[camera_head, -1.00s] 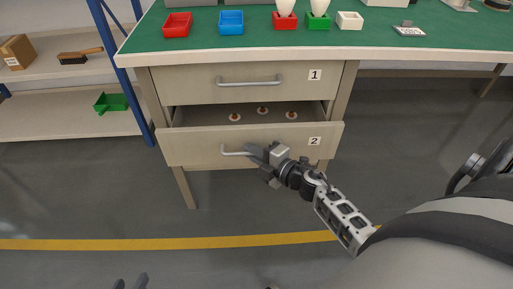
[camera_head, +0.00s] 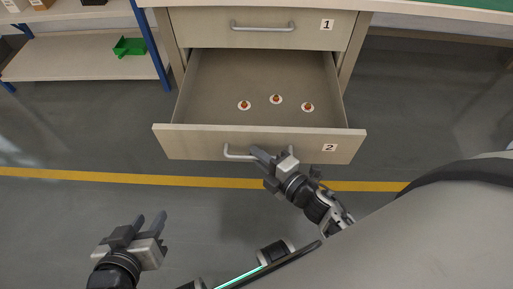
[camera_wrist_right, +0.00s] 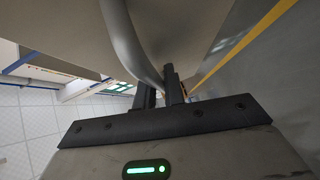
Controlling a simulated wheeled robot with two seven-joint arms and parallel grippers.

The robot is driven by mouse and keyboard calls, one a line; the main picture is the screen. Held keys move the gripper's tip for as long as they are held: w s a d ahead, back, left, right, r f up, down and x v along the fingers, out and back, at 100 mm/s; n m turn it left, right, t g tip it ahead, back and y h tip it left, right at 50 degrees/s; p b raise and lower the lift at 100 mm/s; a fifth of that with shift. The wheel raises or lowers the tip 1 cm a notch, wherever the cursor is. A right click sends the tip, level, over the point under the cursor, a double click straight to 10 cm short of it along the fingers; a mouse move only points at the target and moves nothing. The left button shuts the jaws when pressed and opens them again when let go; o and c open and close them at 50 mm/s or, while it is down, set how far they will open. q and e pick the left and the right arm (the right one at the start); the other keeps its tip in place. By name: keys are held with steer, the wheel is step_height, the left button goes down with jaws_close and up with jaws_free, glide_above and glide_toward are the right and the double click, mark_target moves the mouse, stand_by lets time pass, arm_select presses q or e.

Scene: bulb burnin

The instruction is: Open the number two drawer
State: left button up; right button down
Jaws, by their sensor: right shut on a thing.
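The number two drawer (camera_head: 180,143) is pulled well out from the workbench, and its inside shows. Its grey bar handle (camera_head: 238,155) is on the front panel. My right gripper (camera_head: 262,155) is shut on the right part of this handle; in the right wrist view the handle (camera_wrist_right: 128,42) passes between the fingers (camera_wrist_right: 160,90). Three small round white pieces with brown-orange tops, one of them the middle piece (camera_head: 276,99), stand on the drawer floor. My left gripper (camera_head: 152,224) is open and empty, low at the left, away from the drawer.
The number one drawer (camera_head: 200,30) above is closed. A shelf unit (camera_head: 80,60) with blue posts stands at the left and holds a green dustpan (camera_head: 129,46). A yellow line (camera_head: 90,176) crosses the grey floor. The floor before the drawer's left side is clear.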

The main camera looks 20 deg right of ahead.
arm_select(q)
steer(key=shift+s+a+f, duration=0.2)
steer(key=shift+s+a, duration=0.1)
steer(key=shift+s, duration=0.35)
arm_select(e)
steer(key=shift+s+a, duration=0.15)
steer(key=shift+s, duration=0.3)
arm_select(q)
steer(key=shift+w, duration=0.1)
steer(key=shift+w+d+r, duration=0.1)
steer(key=shift+w+r, duration=0.1)
steer(key=shift+w, duration=0.05)
arm_select(e)
steer(key=c, duration=1.5)
jaws_free()
steer(key=shift+w, duration=0.1)
